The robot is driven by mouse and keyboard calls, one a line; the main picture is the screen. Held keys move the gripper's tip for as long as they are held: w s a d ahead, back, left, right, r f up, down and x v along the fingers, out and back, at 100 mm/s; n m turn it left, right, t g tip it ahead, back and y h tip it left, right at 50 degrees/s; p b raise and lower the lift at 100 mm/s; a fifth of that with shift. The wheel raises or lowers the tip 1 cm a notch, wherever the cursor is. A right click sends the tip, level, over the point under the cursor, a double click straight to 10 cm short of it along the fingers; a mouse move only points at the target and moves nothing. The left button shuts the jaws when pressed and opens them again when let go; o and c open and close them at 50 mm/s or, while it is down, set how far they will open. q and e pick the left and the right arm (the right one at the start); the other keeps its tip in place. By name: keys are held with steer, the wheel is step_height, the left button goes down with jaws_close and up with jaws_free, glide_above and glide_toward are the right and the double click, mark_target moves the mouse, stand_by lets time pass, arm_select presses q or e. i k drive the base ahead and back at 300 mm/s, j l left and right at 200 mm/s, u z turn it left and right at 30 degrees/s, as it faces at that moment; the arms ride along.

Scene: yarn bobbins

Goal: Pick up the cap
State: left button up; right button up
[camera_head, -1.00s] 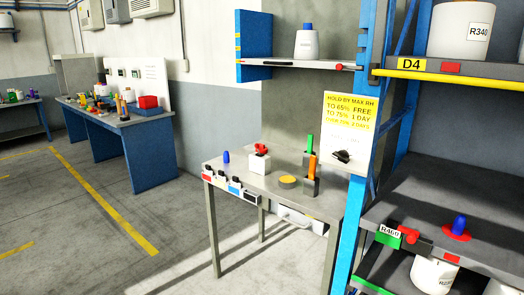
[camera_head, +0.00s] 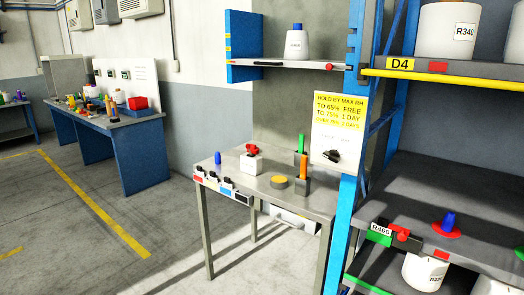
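No thing in view is clearly marked as the cap. A blue piece with a wide red rim (camera_head: 447,226) stands upright on the grey rack shelf at the right and looks cap-like. A small blue rounded piece (camera_head: 218,158) stands at the back left of the grey metal table (camera_head: 265,187). A round yellow-topped disc (camera_head: 279,182) lies near the middle of that table. A white block with a red top piece (camera_head: 251,161) stands behind the disc. Neither of my grippers shows in the view.
A blue rack post (camera_head: 345,222) stands between the table and rack. White bobbins (camera_head: 424,271) sit on the lower rack shelf; another (camera_head: 297,44) stands on a wall shelf. Green and orange upright pieces (camera_head: 304,167) stand at the table's right. The floor at left is open.

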mark_target(254, 150)
steer(key=i+j+z, duration=0.15)
steer(key=z, duration=0.3)
steer(key=i+j+z, duration=0.4)
steer(key=k+l, duration=0.1)
